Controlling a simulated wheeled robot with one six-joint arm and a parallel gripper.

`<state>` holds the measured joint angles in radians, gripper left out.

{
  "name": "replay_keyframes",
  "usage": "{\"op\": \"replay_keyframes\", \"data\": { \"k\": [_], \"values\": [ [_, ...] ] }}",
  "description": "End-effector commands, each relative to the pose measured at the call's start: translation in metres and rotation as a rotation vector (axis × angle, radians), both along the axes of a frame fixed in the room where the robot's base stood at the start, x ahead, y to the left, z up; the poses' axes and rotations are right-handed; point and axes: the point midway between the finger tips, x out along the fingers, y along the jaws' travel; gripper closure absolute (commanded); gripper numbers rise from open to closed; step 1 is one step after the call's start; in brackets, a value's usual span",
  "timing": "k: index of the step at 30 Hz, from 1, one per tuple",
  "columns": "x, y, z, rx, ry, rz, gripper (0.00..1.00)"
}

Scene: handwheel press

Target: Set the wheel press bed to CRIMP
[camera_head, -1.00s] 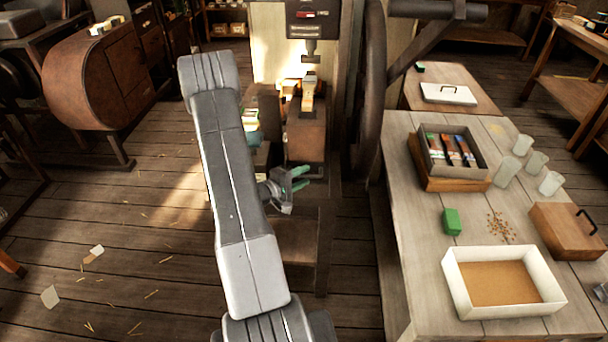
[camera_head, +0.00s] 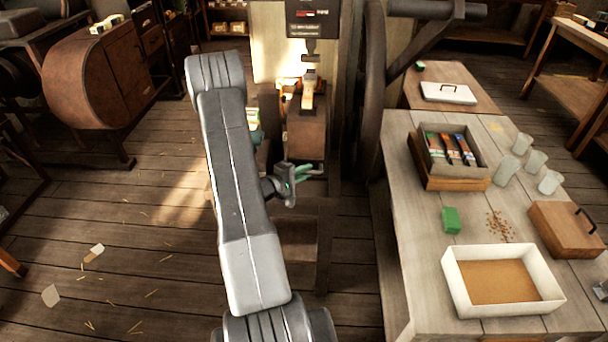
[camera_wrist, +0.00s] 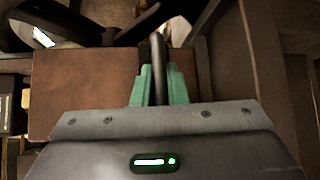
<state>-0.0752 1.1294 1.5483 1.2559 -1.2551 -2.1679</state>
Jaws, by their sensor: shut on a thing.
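The wheel press stands at the top centre of the head view, with its large dark handwheel (camera_head: 371,90) at the right and a dark label panel (camera_head: 311,17) above. The panel's lettering is too small to read. Its ram (camera_head: 310,50) hangs over a yellowish piece (camera_head: 308,95) on the brown block-like bed (camera_head: 305,140). My gripper (camera_head: 304,172) is at the block's lower front edge, its green fingers closed on a dark rod-like handle (camera_head: 317,175). In the wrist view the handle (camera_wrist: 159,65) runs between the green fingertips (camera_wrist: 158,85).
A grey wooden table (camera_head: 410,225) at the right holds an open white box (camera_head: 505,280), a tray of tools (camera_head: 452,150), a green block (camera_head: 451,220) and several clear cups. The plank floor (camera_head: 150,240) at the left is mostly clear, with small scraps.

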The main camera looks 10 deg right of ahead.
Motion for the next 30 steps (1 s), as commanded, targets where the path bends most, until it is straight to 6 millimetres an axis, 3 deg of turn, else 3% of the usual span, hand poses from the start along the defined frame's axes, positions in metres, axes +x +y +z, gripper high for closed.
{"op": "replay_keyframes", "data": {
  "k": [9, 20, 21, 23, 30],
  "values": [
    [0.032, -0.009, 0.0, 0.001, -0.002, 0.001, 1.0],
    [0.036, -0.01, 0.001, 0.0, -0.004, 0.004, 1.0],
    [0.036, -0.01, 0.001, 0.0, -0.004, 0.004, 0.8],
    [0.036, -0.01, 0.001, 0.0, -0.004, 0.004, 0.68],
    [0.034, -0.01, 0.001, 0.0, -0.002, 0.002, 0.66]
  ]
}}
